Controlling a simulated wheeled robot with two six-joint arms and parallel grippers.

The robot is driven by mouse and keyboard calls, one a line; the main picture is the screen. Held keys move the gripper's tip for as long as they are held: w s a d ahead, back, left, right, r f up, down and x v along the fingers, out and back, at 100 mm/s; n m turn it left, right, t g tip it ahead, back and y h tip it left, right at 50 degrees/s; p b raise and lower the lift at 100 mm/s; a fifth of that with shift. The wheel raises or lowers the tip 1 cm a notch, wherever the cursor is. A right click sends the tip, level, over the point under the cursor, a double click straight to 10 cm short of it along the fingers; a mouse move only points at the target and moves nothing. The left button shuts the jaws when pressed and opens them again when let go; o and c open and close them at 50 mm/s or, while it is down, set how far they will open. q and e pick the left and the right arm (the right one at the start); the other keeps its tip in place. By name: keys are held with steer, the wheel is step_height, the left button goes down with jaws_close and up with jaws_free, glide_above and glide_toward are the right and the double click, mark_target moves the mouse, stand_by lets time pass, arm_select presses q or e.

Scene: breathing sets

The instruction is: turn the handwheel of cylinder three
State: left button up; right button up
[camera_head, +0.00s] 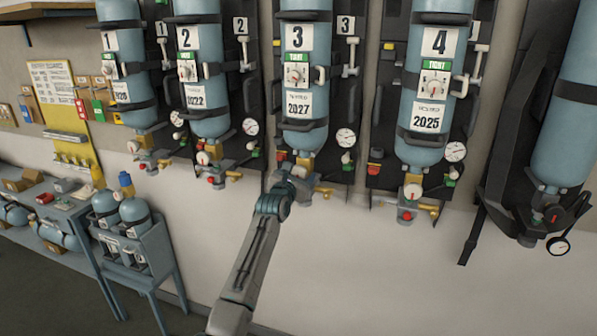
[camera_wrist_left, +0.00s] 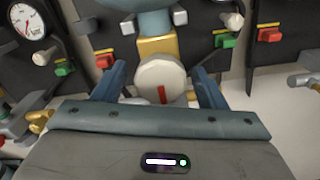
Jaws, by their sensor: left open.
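Cylinder three (camera_head: 304,75) is a blue upright bottle on the wall, with a "3" label and a "2027" tag. My left gripper (camera_head: 295,175) is at the valve under its lower end and mostly hides that valve in the head view. In the left wrist view, the pale round handwheel (camera_wrist_left: 153,73) with a red mark sits below a brass block (camera_wrist_left: 158,47). The open blue fingers stand on either side of the handwheel, with the near part of the wheel close to the gripper's body. I cannot tell whether they touch it. My right gripper is not in view.
Cylinder two (camera_head: 201,80) hangs to the left and cylinder four (camera_head: 434,85) to the right, each with valves and gauges below. A gauge (camera_wrist_left: 27,22) shows at upper left in the wrist view. A blue rack with small cylinders (camera_head: 135,240) stands lower left. The wall below is clear.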

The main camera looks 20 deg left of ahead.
arm_select(q)
steer(key=shift+w, duration=0.1)
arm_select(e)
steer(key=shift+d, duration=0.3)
arm_select(q)
steer(key=c, duration=1)
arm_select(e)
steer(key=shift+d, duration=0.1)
arm_select(q)
steer(key=shift+m, duration=0.3)
